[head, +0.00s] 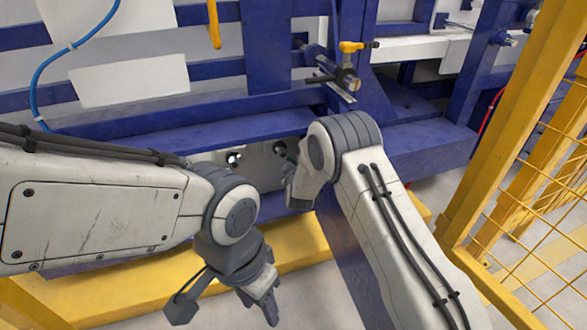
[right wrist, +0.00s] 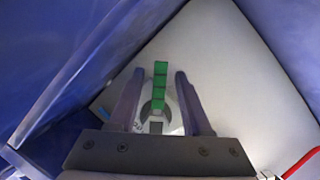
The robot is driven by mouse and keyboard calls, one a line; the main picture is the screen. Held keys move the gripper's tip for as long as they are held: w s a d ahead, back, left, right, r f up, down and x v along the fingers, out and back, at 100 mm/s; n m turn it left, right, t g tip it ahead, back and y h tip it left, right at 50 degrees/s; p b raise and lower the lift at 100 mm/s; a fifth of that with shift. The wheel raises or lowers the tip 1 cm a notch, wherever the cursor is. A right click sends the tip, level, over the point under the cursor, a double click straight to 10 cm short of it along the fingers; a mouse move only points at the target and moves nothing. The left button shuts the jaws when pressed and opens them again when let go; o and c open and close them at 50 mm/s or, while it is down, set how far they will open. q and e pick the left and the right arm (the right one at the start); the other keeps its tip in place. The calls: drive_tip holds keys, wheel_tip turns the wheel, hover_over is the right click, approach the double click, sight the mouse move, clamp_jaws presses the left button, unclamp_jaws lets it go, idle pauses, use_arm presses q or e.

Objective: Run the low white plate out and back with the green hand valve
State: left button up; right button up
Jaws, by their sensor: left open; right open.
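The green hand valve (right wrist: 160,85) shows in the right wrist view as an upright green lever on a round grey base. My right gripper (right wrist: 160,75) is open, with one finger on each side of the green lever and a visible gap to each. The low white plate (right wrist: 240,65) fills the space behind the valve. In the head view, part of the white plate (head: 264,168) shows low between blue beams; the valve is hidden there behind my right wrist. My left gripper (head: 268,305) is open and empty, pointing down in front of the yellow beam.
Blue frame beams (head: 200,125) run above the plate, and blue walls (right wrist: 60,80) close in at its left. A yellow-handled valve (head: 350,47) sits higher up. A yellow beam (head: 295,243) lies low in front. A yellow mesh fence (head: 535,190) stands right.

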drive_tip(key=shift+w+f, duration=0.15)
drive_tip(key=shift+w, duration=0.35)
drive_tip(key=shift+c, duration=0.3)
clamp_jaws()
idle(0.9)
